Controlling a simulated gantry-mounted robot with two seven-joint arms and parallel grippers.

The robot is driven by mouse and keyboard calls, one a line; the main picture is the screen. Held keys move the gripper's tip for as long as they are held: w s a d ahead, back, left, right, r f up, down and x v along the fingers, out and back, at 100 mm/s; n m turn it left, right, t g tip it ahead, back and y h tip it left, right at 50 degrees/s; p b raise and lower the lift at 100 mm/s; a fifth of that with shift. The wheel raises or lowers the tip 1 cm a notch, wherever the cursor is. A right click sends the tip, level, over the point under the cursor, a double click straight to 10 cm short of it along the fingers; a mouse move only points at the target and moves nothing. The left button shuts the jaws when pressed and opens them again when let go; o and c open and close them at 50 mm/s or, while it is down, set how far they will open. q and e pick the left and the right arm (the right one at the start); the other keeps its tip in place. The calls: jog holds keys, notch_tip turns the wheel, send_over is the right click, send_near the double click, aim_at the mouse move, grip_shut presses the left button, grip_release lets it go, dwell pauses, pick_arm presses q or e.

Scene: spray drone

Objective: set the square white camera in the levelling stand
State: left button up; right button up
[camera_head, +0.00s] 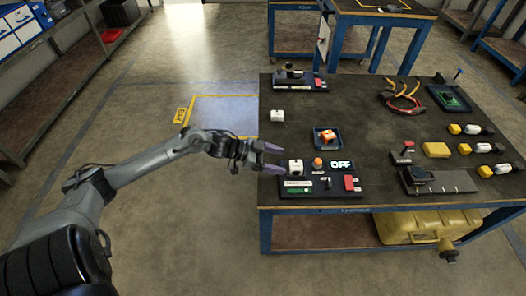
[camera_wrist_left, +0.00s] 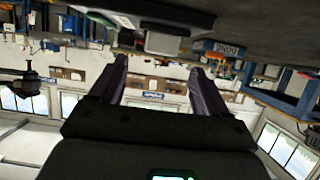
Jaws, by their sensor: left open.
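A small white block (camera_head: 295,166) with a dark top stands on the left part of a black panel at the table's near left edge. A second small white cube (camera_head: 277,116) stands alone on the table farther back. I cannot tell for sure which is the camera, or which fixture is the levelling stand. My left gripper (camera_head: 273,158) is open and empty, its purple fingers pointing right, just left of the block on the panel. In the left wrist view a pale block (camera_wrist_left: 162,42) shows beyond and between the open fingers (camera_wrist_left: 160,75). My right gripper is not in view.
The near panel carries an orange button (camera_head: 318,162), an OFF display (camera_head: 341,164) and a red switch (camera_head: 351,183). A blue tray (camera_head: 316,145) holds an orange-and-white cube. Another black panel (camera_head: 318,86) stands at the back left. Cables, yellow-white parts and a green board lie right.

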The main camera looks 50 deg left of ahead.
pick_arm(q)
jog(key=p+v, duration=0.1)
jog(key=v, duration=0.2)
jog(key=shift+r, duration=0.2)
jog(key=shift+s+a+r+p, duration=0.25)
jog(key=shift+s+a+p, duration=0.15)
jog(key=shift+s, duration=0.1)
